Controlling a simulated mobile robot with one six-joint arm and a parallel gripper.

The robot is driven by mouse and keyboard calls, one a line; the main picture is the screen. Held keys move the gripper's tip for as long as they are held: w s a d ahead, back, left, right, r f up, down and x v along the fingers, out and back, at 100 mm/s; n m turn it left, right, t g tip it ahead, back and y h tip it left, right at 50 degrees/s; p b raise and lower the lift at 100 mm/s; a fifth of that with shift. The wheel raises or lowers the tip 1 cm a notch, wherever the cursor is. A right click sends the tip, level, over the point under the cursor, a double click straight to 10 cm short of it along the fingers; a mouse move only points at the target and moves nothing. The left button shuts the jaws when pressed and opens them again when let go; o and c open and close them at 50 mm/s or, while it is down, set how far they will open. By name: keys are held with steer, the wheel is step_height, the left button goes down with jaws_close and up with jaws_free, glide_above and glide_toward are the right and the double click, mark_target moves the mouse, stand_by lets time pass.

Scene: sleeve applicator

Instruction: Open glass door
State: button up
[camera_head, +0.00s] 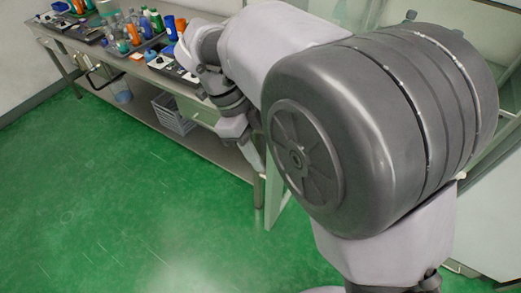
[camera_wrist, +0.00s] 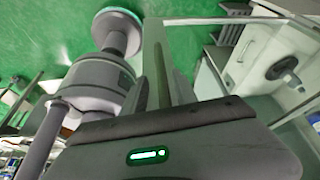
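The glass door shows in the wrist view as a pale frame (camera_wrist: 168,52) around a see-through pane. Its upper rail runs to the right across the view. In the head view a pale upright edge (camera_head: 274,205), likely the same door, stands behind my arm and is mostly hidden. My gripper (camera_head: 242,135) points down beside this edge, at the end of the bench. In the wrist view dark finger parts lie close against the frame. I cannot tell whether they touch it or grip it, and the fingertips are not clear.
A long bench (camera_head: 205,112) with trays, bottles and coloured containers runs along the wall at the left. A grey crate (camera_head: 172,114) sits on its lower shelf. The green floor (camera_head: 110,210) is clear at the left. A pale cabinet with a dark round part (camera_wrist: 283,68) is at the right.

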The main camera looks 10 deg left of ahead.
steer(key=shift+r, duration=0.1)
steer(key=s+p+v, duration=0.1)
steer(key=p+v, duration=0.8)
steer(key=v, duration=0.8)
steer(key=shift+w, duration=0.5)
